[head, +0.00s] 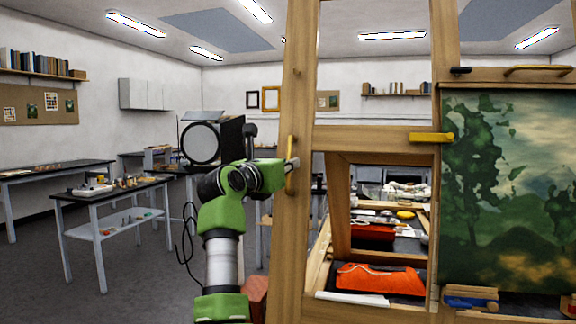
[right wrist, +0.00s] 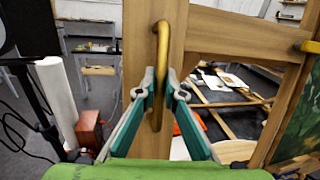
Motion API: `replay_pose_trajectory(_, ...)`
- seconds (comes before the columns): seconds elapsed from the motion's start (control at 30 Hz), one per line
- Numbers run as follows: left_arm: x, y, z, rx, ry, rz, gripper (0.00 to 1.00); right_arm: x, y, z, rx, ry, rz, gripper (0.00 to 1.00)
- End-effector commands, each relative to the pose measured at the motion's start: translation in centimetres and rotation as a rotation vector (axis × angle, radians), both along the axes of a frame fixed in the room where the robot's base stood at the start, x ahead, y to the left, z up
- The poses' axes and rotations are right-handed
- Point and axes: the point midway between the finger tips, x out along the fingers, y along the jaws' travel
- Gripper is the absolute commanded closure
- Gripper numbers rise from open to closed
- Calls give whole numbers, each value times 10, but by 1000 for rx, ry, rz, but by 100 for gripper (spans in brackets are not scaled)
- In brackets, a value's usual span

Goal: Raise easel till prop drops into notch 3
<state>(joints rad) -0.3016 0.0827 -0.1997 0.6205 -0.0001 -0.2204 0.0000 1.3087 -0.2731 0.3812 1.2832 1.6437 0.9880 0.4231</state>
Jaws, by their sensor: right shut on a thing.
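The wooden easel (head: 302,80) stands close in front of me, its tall post and crossbars filling the middle and right. A landscape painting (head: 505,190) rests on it. My right gripper (head: 291,166) is shut on the upright brass handle (right wrist: 162,40) on the left post; in the right wrist view the fingers (right wrist: 160,92) close around its lower part. A slanted wooden member (head: 341,215) shows inside the frame; I cannot tell whether it is the prop. No notches can be made out. My left gripper is not in view.
A yellow peg (head: 432,137) sticks out from the easel's crossbar. Behind the frame lie an orange cloth (head: 375,280) and several items on a dark table. A round black lamp (head: 201,142) stands left of my arm. Left of that are worktables (head: 110,190) and open floor.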

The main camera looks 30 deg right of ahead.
Motion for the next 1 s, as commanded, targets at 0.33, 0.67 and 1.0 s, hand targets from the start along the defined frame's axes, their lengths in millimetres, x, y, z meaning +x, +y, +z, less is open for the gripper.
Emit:
replay_pose_trajectory(0.33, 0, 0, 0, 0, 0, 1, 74, 1, 0, 1, -1, 0, 2, 74)
replay_pose_trajectory(0.67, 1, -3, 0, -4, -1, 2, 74, 0, 0, 12, -2, -4, 2, 74)
replay_pose_trajectory(1.0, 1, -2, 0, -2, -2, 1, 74, 2, -1, 71, -1, 0, 2, 74)
